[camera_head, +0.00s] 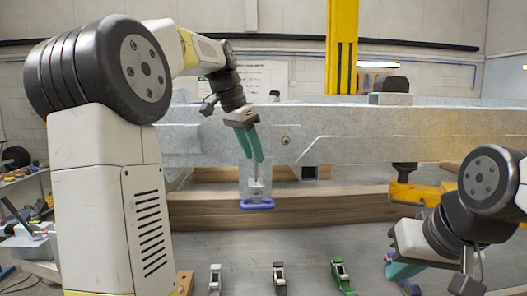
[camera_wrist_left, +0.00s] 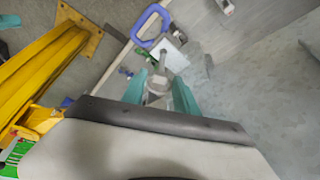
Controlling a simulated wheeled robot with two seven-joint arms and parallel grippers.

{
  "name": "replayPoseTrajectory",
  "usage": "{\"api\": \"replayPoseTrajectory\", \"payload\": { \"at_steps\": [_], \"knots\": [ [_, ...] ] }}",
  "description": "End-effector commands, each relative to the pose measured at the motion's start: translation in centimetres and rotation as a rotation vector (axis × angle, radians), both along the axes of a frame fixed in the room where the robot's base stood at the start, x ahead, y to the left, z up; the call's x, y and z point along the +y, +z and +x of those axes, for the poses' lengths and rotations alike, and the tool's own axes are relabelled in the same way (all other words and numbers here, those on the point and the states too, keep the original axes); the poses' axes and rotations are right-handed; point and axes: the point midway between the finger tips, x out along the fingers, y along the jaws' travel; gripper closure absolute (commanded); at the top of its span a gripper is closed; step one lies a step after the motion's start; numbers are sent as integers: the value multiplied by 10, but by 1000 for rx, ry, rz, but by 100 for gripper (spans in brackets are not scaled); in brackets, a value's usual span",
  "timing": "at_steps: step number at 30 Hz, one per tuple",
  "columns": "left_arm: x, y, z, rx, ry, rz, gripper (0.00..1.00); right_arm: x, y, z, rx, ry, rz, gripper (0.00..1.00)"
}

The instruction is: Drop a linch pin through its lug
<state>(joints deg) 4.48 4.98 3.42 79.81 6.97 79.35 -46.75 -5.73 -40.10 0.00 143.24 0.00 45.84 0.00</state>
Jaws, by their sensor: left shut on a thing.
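My left gripper (camera_head: 256,160) reaches down in front of the grey trailer beam, its teal fingers shut on a slim metallic piece that looks like the linch pin (camera_head: 257,174). The wrist view shows the grey held piece (camera_wrist_left: 159,84) between the fingers. Just below the fingertips is a pale lug plate (camera_head: 256,186), also seen in the wrist view (camera_wrist_left: 173,56). I cannot tell whether the pin's tip is in the lug's hole. My right gripper (camera_head: 402,271) is low at the right; its jaw opening is unclear.
The trailer beam (camera_head: 380,130) spans the view behind my left gripper. Below it are a wooden timber (camera_head: 330,208) and a grey table. Several small clamp-like items, one green (camera_head: 342,274), stand along the front. A yellow post (camera_head: 341,45) rises behind.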

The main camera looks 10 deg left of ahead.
Motion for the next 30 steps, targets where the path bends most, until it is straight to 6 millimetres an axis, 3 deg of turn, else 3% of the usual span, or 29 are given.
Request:
{"api": "replayPoseTrajectory", "payload": {
  "at_steps": [30],
  "knots": [
    [0, -34, 0, 0, 1, 0, 100, 0, 0, 0, 0, 0, 0, 100]
  ]
}}
